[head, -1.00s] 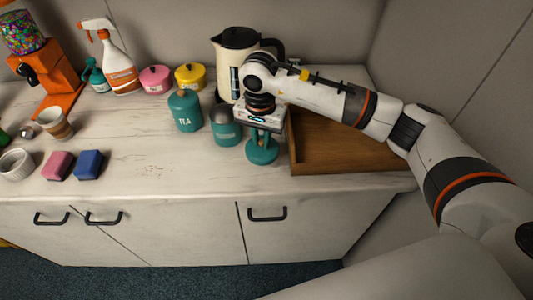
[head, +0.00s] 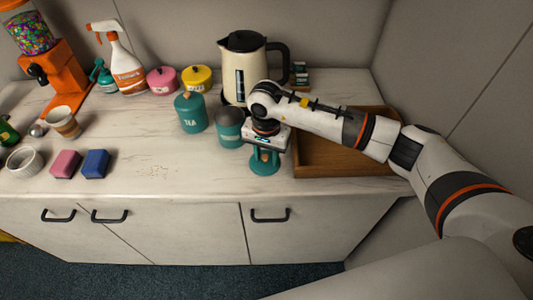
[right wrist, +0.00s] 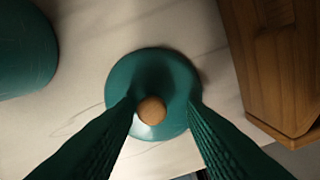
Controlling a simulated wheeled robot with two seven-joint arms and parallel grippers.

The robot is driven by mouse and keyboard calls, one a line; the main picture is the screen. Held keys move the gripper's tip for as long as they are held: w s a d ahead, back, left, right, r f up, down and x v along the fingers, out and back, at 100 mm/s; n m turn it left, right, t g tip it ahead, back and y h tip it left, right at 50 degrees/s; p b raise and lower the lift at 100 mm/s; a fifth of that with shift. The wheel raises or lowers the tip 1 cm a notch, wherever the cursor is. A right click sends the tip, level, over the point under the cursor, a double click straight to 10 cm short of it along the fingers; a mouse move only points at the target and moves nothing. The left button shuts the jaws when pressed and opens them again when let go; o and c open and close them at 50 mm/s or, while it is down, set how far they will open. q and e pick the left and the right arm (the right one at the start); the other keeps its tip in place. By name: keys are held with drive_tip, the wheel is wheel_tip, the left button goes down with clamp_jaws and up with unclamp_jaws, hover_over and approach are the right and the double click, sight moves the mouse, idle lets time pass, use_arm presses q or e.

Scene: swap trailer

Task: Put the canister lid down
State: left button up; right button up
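The teal canister lid (head: 265,166) with a round wooden knob lies on the white counter, left of the wooden tray. It also shows in the right wrist view (right wrist: 153,75). My right gripper (head: 265,153) is directly above it, pointing down. In the right wrist view its teal ribbed fingers (right wrist: 161,106) stand apart on both sides of the knob, with gaps. A teal canister (head: 230,127) without a knobbed lid stands just behind and left of the lid. The teal TEA canister (head: 191,113) with its lid on is further left. My left gripper is out of view.
The wooden tray (head: 335,171) is close on the right, and a cream kettle (head: 241,70) stands behind. Pink (head: 66,164) and blue (head: 95,164) sponges lie left. The counter front between the blue sponge and the lid is clear.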

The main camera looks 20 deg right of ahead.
sight(266, 158)
drive_tip(key=shift+r, duration=0.4)
wheel_tip(266, 158, up, 12)
drive_tip(key=b, duration=0.2)
drive_tip(key=shift+f, duration=0.2)
idle(0.3)
